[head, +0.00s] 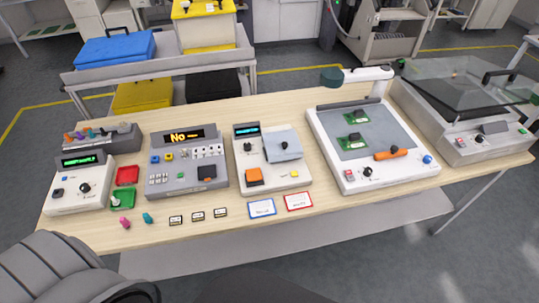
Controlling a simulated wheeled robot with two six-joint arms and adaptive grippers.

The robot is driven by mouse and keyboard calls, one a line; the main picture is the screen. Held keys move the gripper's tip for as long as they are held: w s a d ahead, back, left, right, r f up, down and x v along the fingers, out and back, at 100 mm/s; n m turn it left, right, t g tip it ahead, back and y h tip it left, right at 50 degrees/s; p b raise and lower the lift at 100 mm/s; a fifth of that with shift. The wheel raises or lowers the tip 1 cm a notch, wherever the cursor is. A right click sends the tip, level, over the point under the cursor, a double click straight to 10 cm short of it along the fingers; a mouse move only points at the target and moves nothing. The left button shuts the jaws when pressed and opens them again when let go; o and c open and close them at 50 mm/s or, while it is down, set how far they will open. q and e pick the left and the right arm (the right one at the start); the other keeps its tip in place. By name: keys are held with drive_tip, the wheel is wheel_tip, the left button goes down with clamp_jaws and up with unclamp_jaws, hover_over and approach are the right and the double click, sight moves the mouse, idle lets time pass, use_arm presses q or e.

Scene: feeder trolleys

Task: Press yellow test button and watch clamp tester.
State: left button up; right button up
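The middle device (243,183) on the bench has a small blue-lit display (247,130), a black knob, a grey plate (284,145), an orange block (254,176) and a yellow button (295,174) at its front right. Left of it, a grey device (220,181) shows orange "No" on its display (184,136). It carries a blue button and a small yellow button (168,156). Which device is the clamp tester is not readable. Neither gripper is in view. A dark grey part of my own body fills the bottom left.
A white device with green lettering (65,196) stands at the left. Small pink and teal pieces, labels and two cards lie along the front edge. To the right are a board station (395,175) with green circuit boards and a glass-lidded machine (490,150).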

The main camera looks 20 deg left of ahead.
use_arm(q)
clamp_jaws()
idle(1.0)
